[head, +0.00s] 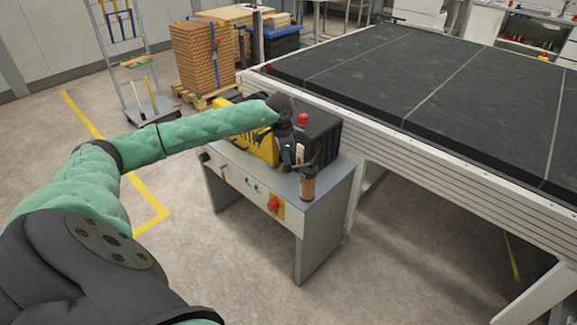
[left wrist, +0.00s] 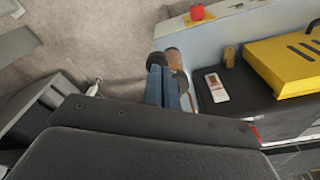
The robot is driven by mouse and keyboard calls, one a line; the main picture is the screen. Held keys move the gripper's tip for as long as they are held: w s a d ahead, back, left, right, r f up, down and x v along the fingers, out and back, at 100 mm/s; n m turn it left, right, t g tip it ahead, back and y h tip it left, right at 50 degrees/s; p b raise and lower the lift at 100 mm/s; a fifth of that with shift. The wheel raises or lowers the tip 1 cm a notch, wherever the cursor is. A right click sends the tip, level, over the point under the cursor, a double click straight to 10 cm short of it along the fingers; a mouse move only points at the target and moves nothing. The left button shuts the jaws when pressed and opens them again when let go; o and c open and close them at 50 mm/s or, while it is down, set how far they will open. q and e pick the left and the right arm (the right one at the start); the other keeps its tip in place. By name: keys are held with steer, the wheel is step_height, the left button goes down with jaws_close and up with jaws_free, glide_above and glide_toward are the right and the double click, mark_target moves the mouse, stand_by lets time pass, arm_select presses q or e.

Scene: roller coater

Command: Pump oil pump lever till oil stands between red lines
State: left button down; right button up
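The oil pump's brown cylindrical handle (head: 308,186), with a dark disc at its top, stands at the front right of the grey cabinet. It also shows in the left wrist view (left wrist: 173,56), just beyond my fingertips. My left gripper (head: 289,157) points down beside the handle. In the left wrist view its two blue-grey fingers (left wrist: 163,84) lie close together, with nothing clear between them. I cannot tell whether they touch the handle. A small white plate with a brown-red patch (left wrist: 215,85) lies right of the fingers. Oil and red lines are too small to read. My right gripper is not in view.
The grey cabinet (head: 325,200) carries a yellow cover (head: 262,148), a black box (head: 323,133) and a red knob (head: 303,119). A red switch (head: 273,204) is on its front. A large black-topped table (head: 400,85) stands right. Floor in front is clear.

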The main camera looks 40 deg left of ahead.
arm_select(q)
steer(key=shift+f+b, duration=1.45)
steer(key=shift+f, duration=0.8)
steer(key=shift+s+a+r, duration=0.3)
steer(key=shift+s+a, duration=0.15)
steer(key=shift+s, duration=0.2)
steer(key=shift+s+a+r, duration=0.3)
steer(key=shift+s+a, duration=0.15)
steer(key=shift+s, duration=0.15)
steer(key=b, duration=0.3)
glide_toward(286, 167)
steer(key=a+f, duration=0.1)
steer(key=s+a+f, duration=0.1)
steer(key=shift+a, duration=0.25)
